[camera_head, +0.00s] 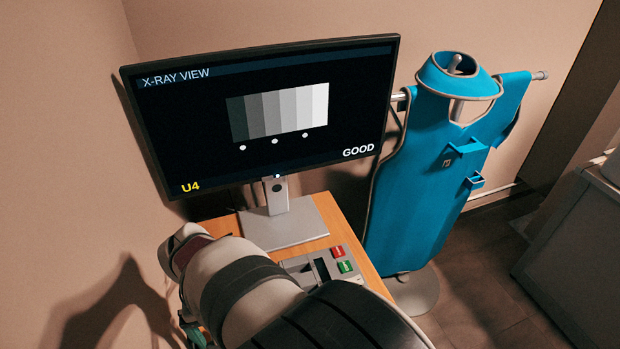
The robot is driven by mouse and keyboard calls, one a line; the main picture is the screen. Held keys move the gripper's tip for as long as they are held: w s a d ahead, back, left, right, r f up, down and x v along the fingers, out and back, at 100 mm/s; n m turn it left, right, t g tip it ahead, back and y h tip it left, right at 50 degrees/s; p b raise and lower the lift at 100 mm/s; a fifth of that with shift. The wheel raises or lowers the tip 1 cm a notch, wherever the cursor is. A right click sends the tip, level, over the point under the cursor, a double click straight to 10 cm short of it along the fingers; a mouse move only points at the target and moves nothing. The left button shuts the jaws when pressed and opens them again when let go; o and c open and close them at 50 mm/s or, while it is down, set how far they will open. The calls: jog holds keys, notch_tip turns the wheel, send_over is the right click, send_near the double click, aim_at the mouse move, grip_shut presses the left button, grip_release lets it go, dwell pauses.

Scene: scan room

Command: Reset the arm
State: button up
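My arm reaches in from the bottom of the head view, in front of a wooden desk (318,244). Its white and dark links bend at the left, above the desk's near left side. My gripper is not clearly seen; the far end of the arm is hidden behind its own links. A small teal part shows low at the left, below the bend.
A monitor (270,115) reading "X-RAY VIEW", "U4" and "GOOD" stands on the desk. A control box (322,268) with red and green buttons sits before it, partly hidden by my arm. A blue apron (425,175) hangs on a stand at right. A grey cabinet (575,250) stands far right.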

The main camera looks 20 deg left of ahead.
jog(key=w+d+r+m, duration=0.2)
jog(key=w+d+r, duration=0.1)
jog(key=d, duration=0.3)
jog(key=w+d+r+m, duration=0.2)
jog(key=d+r, duration=0.1)
jog(key=d, duration=0.2)
jog(key=s+d+r+m+y, duration=0.1)
jog(key=s+d+m, duration=0.3)
jog(key=d, duration=0.6)
jog(key=s+d+r+m, duration=0.1)
jog(key=s+d+m, duration=0.3)
jog(key=d, duration=0.6)
jog(key=shift+s+d+r+m+y, duration=0.3)
jog(key=shift+m+y, duration=0.1)
jog(key=shift+m, duration=0.6)
